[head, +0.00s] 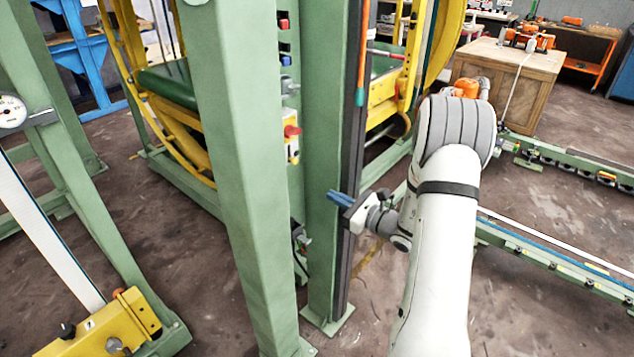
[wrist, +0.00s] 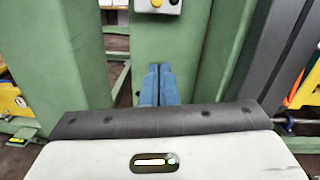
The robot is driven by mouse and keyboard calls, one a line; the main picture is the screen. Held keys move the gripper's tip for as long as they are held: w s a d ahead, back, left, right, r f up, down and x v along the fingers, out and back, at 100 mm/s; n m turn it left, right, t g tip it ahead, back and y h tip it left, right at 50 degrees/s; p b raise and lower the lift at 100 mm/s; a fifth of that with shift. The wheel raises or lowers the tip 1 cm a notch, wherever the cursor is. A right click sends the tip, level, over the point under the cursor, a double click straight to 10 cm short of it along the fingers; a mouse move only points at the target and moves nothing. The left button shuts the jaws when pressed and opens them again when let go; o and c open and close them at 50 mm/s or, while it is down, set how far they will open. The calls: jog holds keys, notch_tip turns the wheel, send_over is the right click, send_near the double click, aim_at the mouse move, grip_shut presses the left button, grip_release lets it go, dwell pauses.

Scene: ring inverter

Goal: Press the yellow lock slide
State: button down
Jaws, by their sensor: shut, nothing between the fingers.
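I cannot make out for certain which part is the yellow lock slide. A small grey control box (wrist: 146,7) with a round yellow part (wrist: 157,3) shows at the top edge of the wrist view, cut off, on a green post (wrist: 165,40). My gripper (wrist: 159,68) has its blue fingers together, empty, pointing at that post below the box. In the head view my gripper (head: 330,198) is beside the green post (head: 322,240); I cannot tell whether the tips touch it.
A control box with a red knob (head: 291,131) is on the green frame above my gripper. A yellow unit (head: 100,332) stands at the lower left. A yellow ring frame (head: 200,150) is behind the posts. Green floor rails (head: 560,257) lie at the right.

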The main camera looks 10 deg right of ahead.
jog(key=w+a+r+p, duration=0.2)
jog(key=w+a+r, duration=0.2)
jog(key=w+a, duration=0.3)
jog(key=shift+w, duration=0.3)
jog(key=shift+r, duration=0.1)
jog(key=shift+d+r+p, duration=0.1)
jog(key=shift+r+p, duration=0.45)
jog(key=shift+r, duration=1.25)
notch_tip(320, 180, down, 5)
jog(key=b, duration=0.5)
jog(key=v, duration=1.1)
jog(key=shift+w+d+r, duration=0.2)
jog(key=shift+r, duration=0.35)
